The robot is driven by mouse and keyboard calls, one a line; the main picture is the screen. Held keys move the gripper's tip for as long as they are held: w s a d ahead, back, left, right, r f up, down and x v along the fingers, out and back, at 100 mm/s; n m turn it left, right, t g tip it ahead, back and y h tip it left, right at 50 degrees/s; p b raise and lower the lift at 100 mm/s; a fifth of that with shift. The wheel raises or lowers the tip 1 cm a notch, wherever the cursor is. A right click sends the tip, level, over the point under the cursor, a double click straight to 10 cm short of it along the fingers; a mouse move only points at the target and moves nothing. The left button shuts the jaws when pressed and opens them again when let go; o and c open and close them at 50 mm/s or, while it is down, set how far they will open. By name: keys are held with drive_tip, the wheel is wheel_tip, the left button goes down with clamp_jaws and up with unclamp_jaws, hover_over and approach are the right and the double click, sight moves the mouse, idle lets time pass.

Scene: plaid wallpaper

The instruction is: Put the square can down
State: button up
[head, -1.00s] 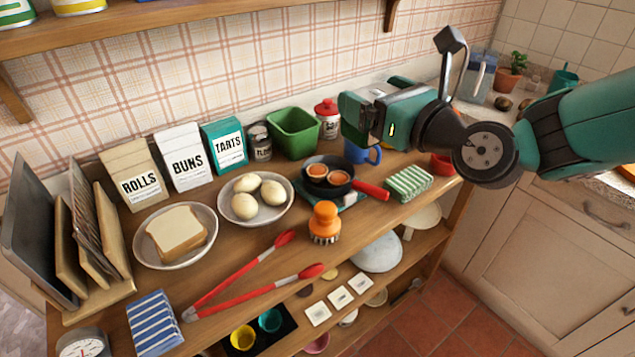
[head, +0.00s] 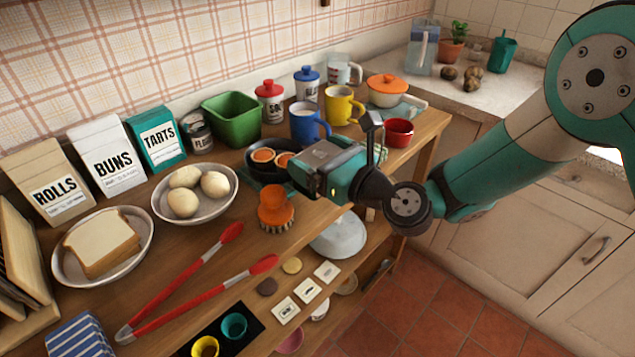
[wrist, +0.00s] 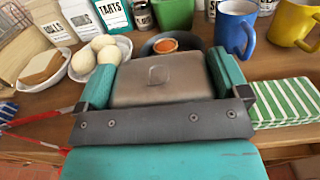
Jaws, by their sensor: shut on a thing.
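A grey-brown metal square can (wrist: 158,84) sits between the two teal fingers of my gripper (wrist: 163,72) in the wrist view, and the fingers are shut on it. In the head view, my gripper (head: 328,172) is over the front right part of the wooden shelf top (head: 330,215), with the can's grey top (head: 324,152) showing. The can's underside is hidden, so I cannot tell whether it touches anything. The frying pan (head: 262,155) with orange-brown rounds is just behind the gripper and partly covered by it.
A green-striped cloth (wrist: 285,101) lies right of the gripper. A blue mug (head: 308,126), yellow mug (head: 342,106) and red cup (head: 398,133) stand behind. An orange brush (head: 276,208) and red tongs (head: 190,285) lie to the left. The shelf's front edge is close.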

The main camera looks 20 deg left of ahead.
drive_tip(key=shift+f, duration=2.5)
drive_tip(key=shift+b, duration=0.3)
